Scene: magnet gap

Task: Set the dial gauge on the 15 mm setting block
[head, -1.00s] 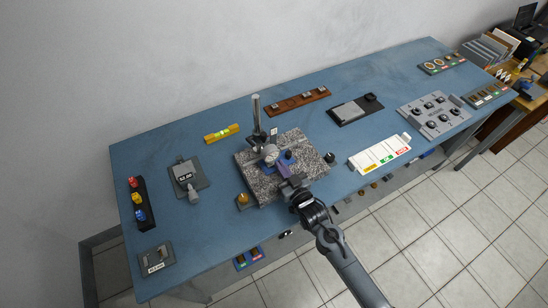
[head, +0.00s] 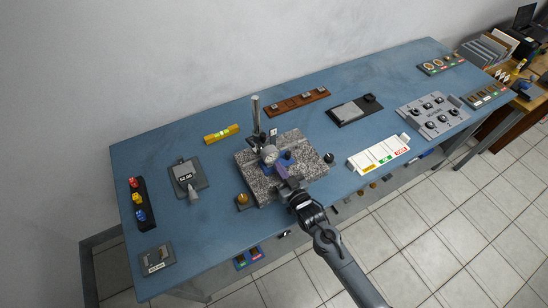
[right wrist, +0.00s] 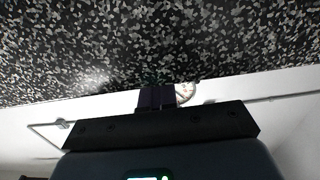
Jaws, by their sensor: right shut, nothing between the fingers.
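The dial gauge (head: 269,153) hangs on its upright post (head: 256,110) over the speckled granite plate (head: 313,159). A blue piece (head: 287,160) sits on the plate beside the gauge. My right gripper (head: 283,171) is shut and empty, low over the front of the plate, just in front of the gauge. In the right wrist view its closed fingers (right wrist: 155,97) show against the granite, with part of the dial face (right wrist: 186,93) behind them. I cannot tell which block is the 15 mm setting block. My left gripper is not in view.
A wooden rack (head: 297,102) with small blocks lies behind the plate. A brass knob (head: 242,200) and a dark knob (head: 329,157) flank the plate. A white labelled tray (head: 379,153) lies to the right.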

